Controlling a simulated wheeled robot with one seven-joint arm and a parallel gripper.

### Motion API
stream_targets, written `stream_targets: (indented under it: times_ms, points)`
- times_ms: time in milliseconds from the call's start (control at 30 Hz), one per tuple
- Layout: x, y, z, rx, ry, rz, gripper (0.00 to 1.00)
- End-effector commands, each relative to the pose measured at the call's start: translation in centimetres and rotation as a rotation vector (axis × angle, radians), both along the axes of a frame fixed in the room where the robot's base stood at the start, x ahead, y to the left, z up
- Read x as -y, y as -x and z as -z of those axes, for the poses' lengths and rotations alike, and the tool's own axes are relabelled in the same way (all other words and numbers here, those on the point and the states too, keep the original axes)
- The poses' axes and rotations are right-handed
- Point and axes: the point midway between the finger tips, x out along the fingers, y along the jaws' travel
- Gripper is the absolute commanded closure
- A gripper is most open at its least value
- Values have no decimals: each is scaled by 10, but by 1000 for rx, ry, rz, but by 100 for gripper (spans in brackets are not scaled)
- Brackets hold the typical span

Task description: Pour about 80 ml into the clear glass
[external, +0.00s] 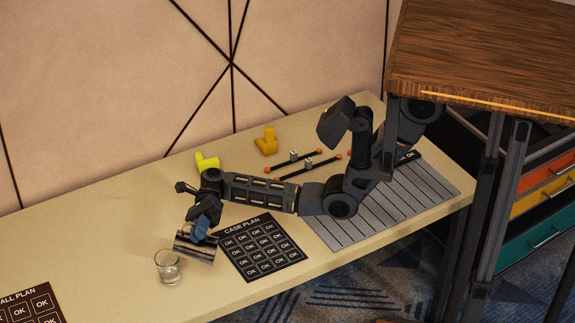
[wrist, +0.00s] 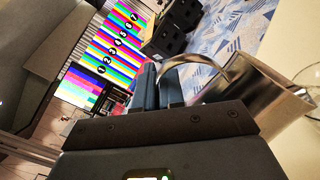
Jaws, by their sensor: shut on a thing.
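A shiny metal jug (external: 195,249) hangs from my gripper (external: 201,229), tilted, close to the tabletop near the front edge. In the wrist view the jug (wrist: 268,98) shows its curved handle at the blue fingers of my gripper (wrist: 168,88), which are shut on it. The clear glass (external: 168,267) stands upright on the table, just left of and in front of the jug. The jug's lower left side is very near the glass; I cannot tell whether they touch. The liquid level in the glass is too small to read, and no stream is clearly visible.
A black case plan sheet (external: 262,247) lies right of the jug, and another dark plan sheet (external: 30,304) lies at the lower left. A yellow-green object (external: 207,162), a yellow block (external: 266,142) and rods (external: 310,166) lie behind my arm.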

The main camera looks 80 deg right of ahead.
Motion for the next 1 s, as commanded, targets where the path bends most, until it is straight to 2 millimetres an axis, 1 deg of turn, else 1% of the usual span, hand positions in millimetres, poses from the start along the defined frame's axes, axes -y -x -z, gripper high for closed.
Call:
stream_targets:
  times_ms: [33, 1000]
  points:
    - [0, -1, -2, -2, 0, 1, 100]
    - [-2, -13, -7, -60, 10, 1, 100]
